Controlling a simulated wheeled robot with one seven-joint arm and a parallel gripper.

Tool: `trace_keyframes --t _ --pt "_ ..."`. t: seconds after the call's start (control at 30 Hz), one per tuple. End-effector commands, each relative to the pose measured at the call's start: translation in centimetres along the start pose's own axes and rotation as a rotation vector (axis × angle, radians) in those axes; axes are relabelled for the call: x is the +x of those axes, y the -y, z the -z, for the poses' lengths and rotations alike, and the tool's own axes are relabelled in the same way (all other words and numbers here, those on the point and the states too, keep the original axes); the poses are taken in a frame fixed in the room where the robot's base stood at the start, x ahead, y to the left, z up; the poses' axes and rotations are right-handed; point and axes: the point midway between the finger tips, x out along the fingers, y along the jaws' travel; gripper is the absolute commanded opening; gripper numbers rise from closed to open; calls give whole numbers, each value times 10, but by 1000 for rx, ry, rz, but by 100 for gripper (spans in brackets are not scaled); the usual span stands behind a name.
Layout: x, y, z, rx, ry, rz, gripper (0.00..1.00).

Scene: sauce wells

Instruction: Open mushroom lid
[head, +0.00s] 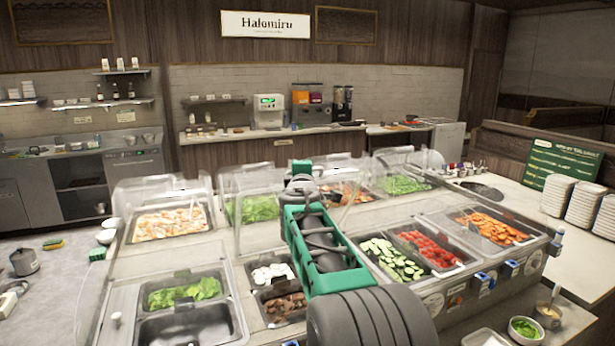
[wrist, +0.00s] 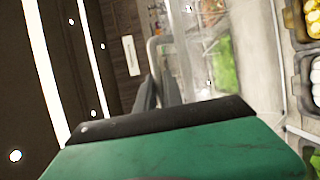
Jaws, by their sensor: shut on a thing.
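My gripper (head: 301,169) is raised above the middle of the counter, its fingers partly hidden behind my arm in the head view. In the wrist view my gripper (wrist: 152,78) is shut on a grey bar handle (wrist: 163,42). A clear lid panel (wrist: 187,62) stands beside that handle. In the head view, the clear lid (head: 238,215) is faint and tilted up behind the middle front wells. Below are a pan of white pieces (head: 270,273) and a pan of brown pieces (head: 285,308), both uncovered. I cannot tell which pan holds mushrooms.
Clear covers (head: 160,190) stand over the back wells. Front pans hold lettuce (head: 185,292), cucumber (head: 390,258), red pieces (head: 428,248) and orange slices (head: 490,226). My arm hides part of the middle.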

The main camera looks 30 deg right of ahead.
Motion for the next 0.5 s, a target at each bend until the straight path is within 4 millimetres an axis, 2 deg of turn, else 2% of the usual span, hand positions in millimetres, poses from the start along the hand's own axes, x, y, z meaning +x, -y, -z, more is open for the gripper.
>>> trace_keyframes --t 0.5 --pt "5 -2 -4 -8 3 29 0"
